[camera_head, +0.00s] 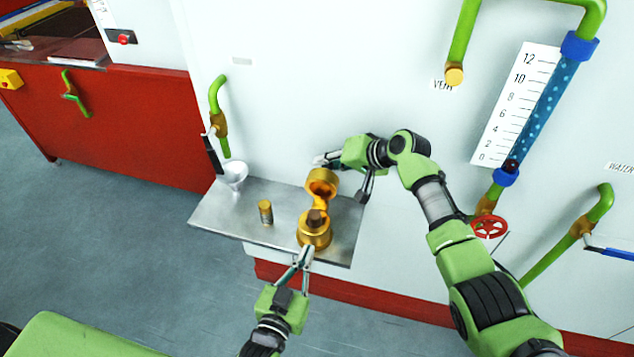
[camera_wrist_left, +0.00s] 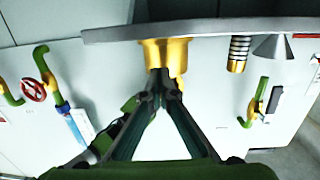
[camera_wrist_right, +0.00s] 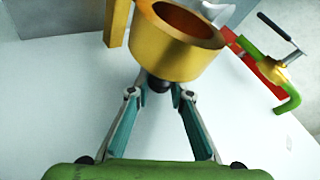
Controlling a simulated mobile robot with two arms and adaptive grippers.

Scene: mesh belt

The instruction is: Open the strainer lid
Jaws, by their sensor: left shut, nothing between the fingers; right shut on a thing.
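The golden strainer stands on a metal shelf, its body (camera_head: 314,238) below and its lid (camera_head: 322,183) swung up behind it. The lid's hollow side faces the head camera, and a brown piece (camera_head: 315,218) shows in the body's mouth. In the right wrist view the lid (camera_wrist_right: 175,45) is close up, and my right gripper (camera_wrist_right: 160,88) is shut on its dark knob. My left gripper (camera_head: 305,254) is shut and empty at the front of the body. In the left wrist view its tips (camera_wrist_left: 161,92) overlap the body's lower part (camera_wrist_left: 163,53); contact is unclear.
The shelf (camera_head: 225,219) also holds a small gold-and-dark cylinder (camera_head: 265,212) and a white funnel (camera_head: 234,175) at left. A green pipe (camera_head: 217,95) stands behind the funnel. The gauge tube (camera_head: 540,110) and red valve wheel (camera_head: 490,227) are at right, near my right arm.

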